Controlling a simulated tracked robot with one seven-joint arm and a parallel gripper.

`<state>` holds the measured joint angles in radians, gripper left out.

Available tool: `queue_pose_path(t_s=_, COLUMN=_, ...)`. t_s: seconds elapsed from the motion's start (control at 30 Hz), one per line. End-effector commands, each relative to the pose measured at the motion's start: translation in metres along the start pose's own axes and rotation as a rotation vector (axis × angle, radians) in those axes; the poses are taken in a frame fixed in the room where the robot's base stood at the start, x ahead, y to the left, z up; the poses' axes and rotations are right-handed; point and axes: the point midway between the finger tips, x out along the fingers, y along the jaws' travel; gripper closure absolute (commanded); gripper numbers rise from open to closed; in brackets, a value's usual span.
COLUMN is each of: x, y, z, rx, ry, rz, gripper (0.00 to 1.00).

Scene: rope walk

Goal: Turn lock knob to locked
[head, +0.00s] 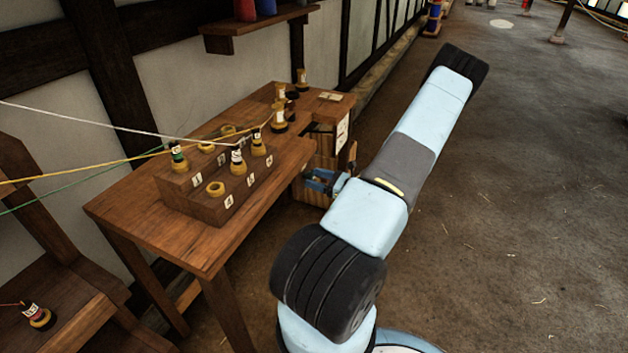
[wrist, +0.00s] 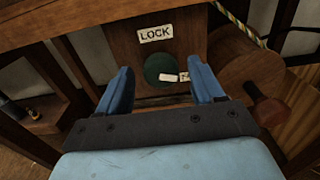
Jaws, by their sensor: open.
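The lock knob (wrist: 155,66) is a round dark green disc on a wooden panel in the wrist view. A white bar on it lies nearly level, towards the right. A LOCK sign (wrist: 155,33) is above it. A second small label (wrist: 185,75) beside it is partly hidden by my right finger. My gripper (wrist: 160,66) is open, its two blue fingers either side of the knob with gaps showing. I cannot tell how far the fingertips are from the panel. In the head view the knob cannot be made out.
A wooden wheel with a red handle (wrist: 268,111) is close right of my gripper. A rope (wrist: 238,22) runs above it. In the head view a bench (head: 130,203) carries a numbered bobbin rack (head: 205,206). The floor (head: 510,220) at right is clear.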

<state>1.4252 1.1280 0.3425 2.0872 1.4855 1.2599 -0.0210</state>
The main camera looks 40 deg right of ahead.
Motion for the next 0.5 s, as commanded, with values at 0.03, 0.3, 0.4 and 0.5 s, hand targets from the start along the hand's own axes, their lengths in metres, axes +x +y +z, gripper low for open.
queue_pose_path(t_s=0.03, x=0.003, y=-0.0001, z=-0.0002, rx=0.0, ry=0.0, rz=0.0, gripper=0.33)
queue_pose_path(t_s=0.3, x=0.0073, y=-0.0001, z=-0.0002, rx=0.0, ry=0.001, rz=-0.001, gripper=0.33)
queue_pose_path(t_s=0.4, x=0.0073, y=-0.0001, z=-0.0001, rx=0.0, ry=0.001, rz=-0.001, gripper=0.33)
queue_pose_path(t_s=0.5, x=0.0072, y=-0.0001, z=-0.0001, rx=0.0, ry=0.001, rz=-0.001, gripper=0.42)
